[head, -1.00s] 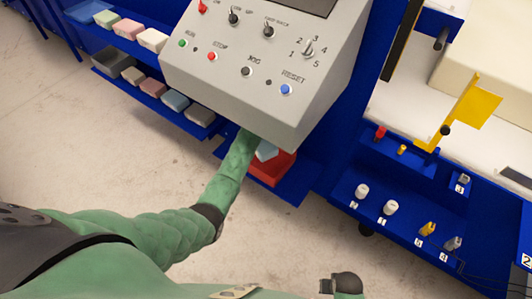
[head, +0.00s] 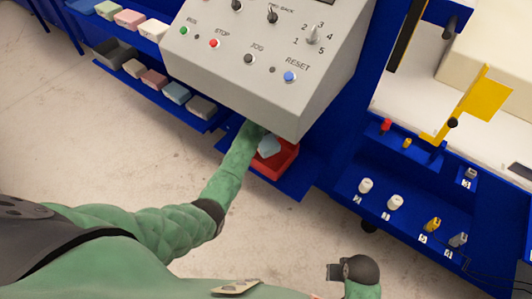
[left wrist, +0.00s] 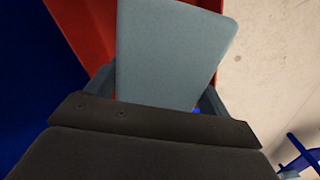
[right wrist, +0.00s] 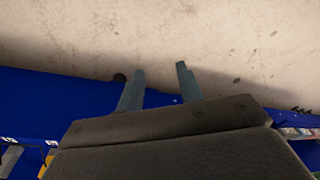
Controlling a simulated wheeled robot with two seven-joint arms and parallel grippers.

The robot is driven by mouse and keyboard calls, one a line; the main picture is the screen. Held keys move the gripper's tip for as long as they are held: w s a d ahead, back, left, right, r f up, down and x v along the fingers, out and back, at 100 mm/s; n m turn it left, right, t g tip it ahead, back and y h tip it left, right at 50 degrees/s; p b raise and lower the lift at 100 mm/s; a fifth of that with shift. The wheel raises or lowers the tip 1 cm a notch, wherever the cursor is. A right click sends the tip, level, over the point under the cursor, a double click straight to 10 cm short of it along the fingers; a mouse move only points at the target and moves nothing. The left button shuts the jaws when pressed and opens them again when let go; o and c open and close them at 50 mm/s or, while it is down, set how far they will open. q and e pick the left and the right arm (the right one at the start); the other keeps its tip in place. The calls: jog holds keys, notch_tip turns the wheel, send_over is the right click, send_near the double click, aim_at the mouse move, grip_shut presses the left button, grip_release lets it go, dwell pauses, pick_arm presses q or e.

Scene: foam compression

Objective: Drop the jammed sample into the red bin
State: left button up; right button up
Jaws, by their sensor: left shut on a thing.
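The sample is a light blue-grey foam block (head: 269,147), seen just below the front edge of the control box. It fills the middle of the left wrist view (left wrist: 175,50). My left gripper (left wrist: 160,100) is shut on it, with a finger on each side. The red bin (head: 278,164) stands on a blue shelf under the control box, and the block is over its opening. The red bin's wall also shows behind the block in the left wrist view (left wrist: 85,25). My right gripper (right wrist: 158,85) is open and empty, away from the bin.
The grey control box (head: 250,60) with buttons and switches overhangs the bin. Blue shelves (head: 165,95) with several foam blocks stand at the upper left. A blue tray (head: 400,210) with small fittings and a yellow bracket (head: 487,93) are at the right. Floor is clear in front.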

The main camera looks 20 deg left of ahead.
pick_arm(q)
notch_tip(320, 180, down, 3)
jog(key=b, duration=0.2)
jog(key=shift+r+b, duration=0.1)
jog(key=shift+b, duration=0.2)
jog(key=shift+f, duration=0.25)
pick_arm(e)
notch_tip(320, 180, up, 9)
jog(key=s, duration=0.1)
jog(key=shift+s+a+y, duration=0.3)
jog(key=shift+a, duration=0.05)
jog(key=shift+f, duration=0.1)
pick_arm(q)
jog(key=o, duration=0.9)
jog(key=shift+r, duration=0.1)
notch_tip(320, 180, up, 6)
jog(key=shift+r+b, duration=0.25)
jog(key=shift+b, duration=0.3)
jog(key=shift+r, duration=0.55)
pick_arm(e)
jog(key=shift+w+a+f+t, duration=0.15)
jog(key=shift+a+f+t, duration=0.3)
jog(key=shift+f, duration=0.25)
